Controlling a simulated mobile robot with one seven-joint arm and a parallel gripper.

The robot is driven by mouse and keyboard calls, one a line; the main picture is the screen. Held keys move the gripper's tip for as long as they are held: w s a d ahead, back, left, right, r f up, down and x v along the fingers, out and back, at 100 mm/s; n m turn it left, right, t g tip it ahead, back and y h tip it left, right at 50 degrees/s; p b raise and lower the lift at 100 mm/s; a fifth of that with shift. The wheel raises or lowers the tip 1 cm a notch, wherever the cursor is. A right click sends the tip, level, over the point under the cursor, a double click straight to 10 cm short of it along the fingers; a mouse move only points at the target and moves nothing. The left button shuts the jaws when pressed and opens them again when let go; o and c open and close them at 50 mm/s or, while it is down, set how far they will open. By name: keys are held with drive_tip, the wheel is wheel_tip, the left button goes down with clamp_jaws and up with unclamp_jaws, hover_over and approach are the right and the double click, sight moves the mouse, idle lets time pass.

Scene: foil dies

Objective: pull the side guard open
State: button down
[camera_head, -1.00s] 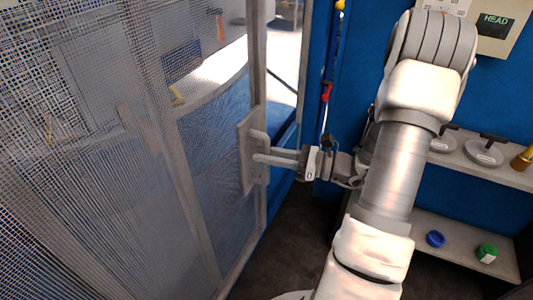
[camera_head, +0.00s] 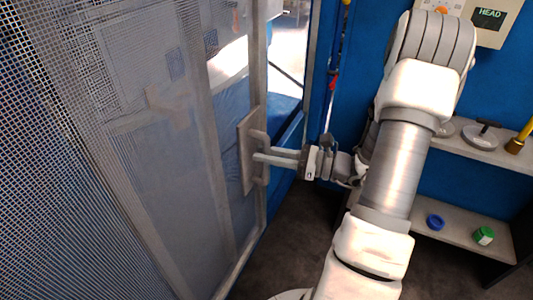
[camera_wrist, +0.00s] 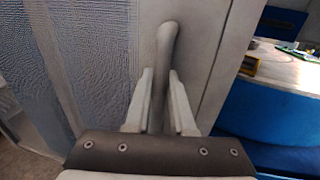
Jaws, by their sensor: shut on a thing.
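The side guard (camera_head: 185,150) is a grey-framed mesh panel filling the left of the head view. It stands swung out, with a gap between its right edge and the blue machine frame. A grey bar handle (camera_head: 258,137) sits on a plate near that edge. My gripper (camera_head: 262,157) reaches it from the right and is shut on the handle. In the wrist view the handle (camera_wrist: 168,45) runs between the two fingers of my gripper (camera_wrist: 160,90). The handle's lower part is hidden by the fingers and palm.
The blue machine wall (camera_head: 358,60) stands behind my arm. A shelf (camera_head: 470,232) at right holds a blue ring (camera_head: 435,222) and a green-capped item (camera_head: 484,236). Dark floor (camera_head: 290,240) is clear below the gripper. A bright worktop (camera_wrist: 290,65) shows through the opening.

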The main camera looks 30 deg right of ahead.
drive_tip(key=shift+s+a, duration=0.25)
drive_tip(key=shift+a, duration=0.1)
idle(0.3)
drive_tip(key=c, duration=0.8)
unclamp_jaws()
drive_tip(key=shift+o, duration=0.2)
drive_tip(key=b+v, duration=0.2)
drive_tip(key=v, duration=1.5)
drive_tip(key=shift+d, duration=0.2)
drive_tip(key=shift+s, duration=0.15)
